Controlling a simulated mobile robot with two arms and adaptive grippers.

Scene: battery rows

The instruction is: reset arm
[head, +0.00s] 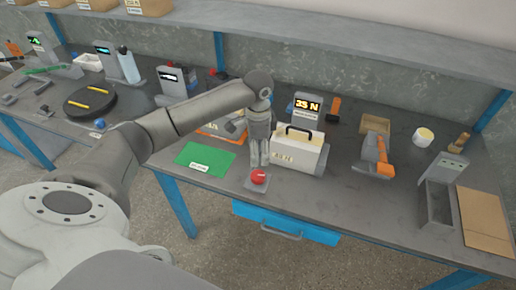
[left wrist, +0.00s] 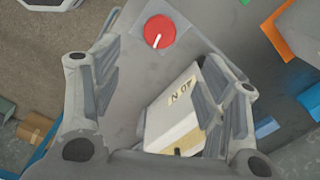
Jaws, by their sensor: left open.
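My left gripper (head: 259,158) points down at the left side of the white case, close behind the red knob in the picture. It is open, and its fingers stand apart in the left wrist view (left wrist: 155,75). The red knob (head: 258,177) has a white mark and sits on a small grey plate near the table's front edge. In the left wrist view the knob (left wrist: 159,31) lies beyond the fingertips. The white case (head: 300,153) has a dark handle and a label. In the left wrist view the right finger hides part of the case (left wrist: 175,123).
A green mat (head: 205,160) lies left of the gripper. A display stand (head: 306,107) with lit yellow characters is behind the case. An orange-handled tool (head: 384,168), a grey bin (head: 437,203) and a cardboard sheet (head: 485,220) are to the right. A shelf (head: 330,38) runs above.

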